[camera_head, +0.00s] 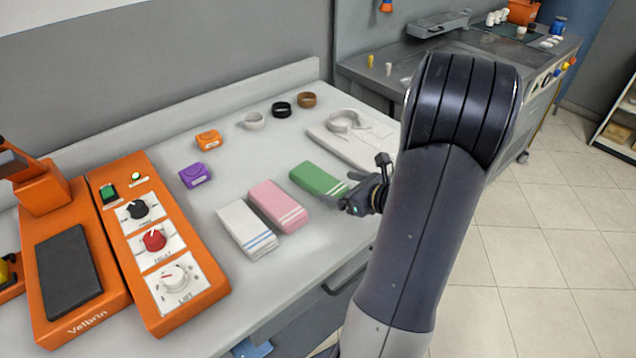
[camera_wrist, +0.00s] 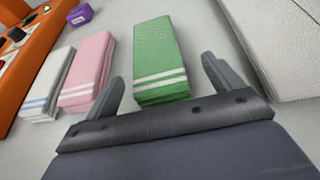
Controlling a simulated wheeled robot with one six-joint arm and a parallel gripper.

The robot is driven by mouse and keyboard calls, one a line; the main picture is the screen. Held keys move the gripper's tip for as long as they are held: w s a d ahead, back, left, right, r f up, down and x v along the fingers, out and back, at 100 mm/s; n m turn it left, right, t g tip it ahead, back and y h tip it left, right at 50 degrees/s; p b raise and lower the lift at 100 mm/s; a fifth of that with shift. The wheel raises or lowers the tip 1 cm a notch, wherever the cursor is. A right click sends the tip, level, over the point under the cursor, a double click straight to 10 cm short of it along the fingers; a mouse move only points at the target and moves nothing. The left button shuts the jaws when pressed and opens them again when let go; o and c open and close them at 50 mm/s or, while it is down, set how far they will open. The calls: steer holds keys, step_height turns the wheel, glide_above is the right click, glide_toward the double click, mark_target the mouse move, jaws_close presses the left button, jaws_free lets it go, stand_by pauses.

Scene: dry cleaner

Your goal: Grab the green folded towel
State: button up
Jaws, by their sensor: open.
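The green folded towel (camera_head: 318,179) with white stripes lies on the grey counter, at the right end of a row of towels. In the wrist view the green towel (camera_wrist: 158,55) is in the upper middle, its striped end toward me. My gripper (camera_wrist: 165,78) is open and empty, its two fingers spread to either side of the towel's near end. In the head view my gripper (camera_head: 352,205) is at the towel's right end, partly hidden by my arm. I cannot tell its exact height above the counter.
A pink towel (camera_head: 278,205) and a white towel (camera_head: 246,229) lie left of the green one. A folded white shirt (camera_head: 352,135) lies behind and right. An orange control panel (camera_head: 158,245) stands at the left. Purple (camera_head: 195,175) and orange (camera_head: 209,140) small items sit behind.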

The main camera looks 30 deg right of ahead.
mark_target(327, 185)
steer(key=shift+a+x, duration=0.15)
steer(key=shift+x, duration=1.2)
steer(key=shift+a+x, duration=0.15)
steer(key=shift+x, duration=1.15)
steer(key=shift+s, duration=0.1)
steer(key=c, duration=1.1)
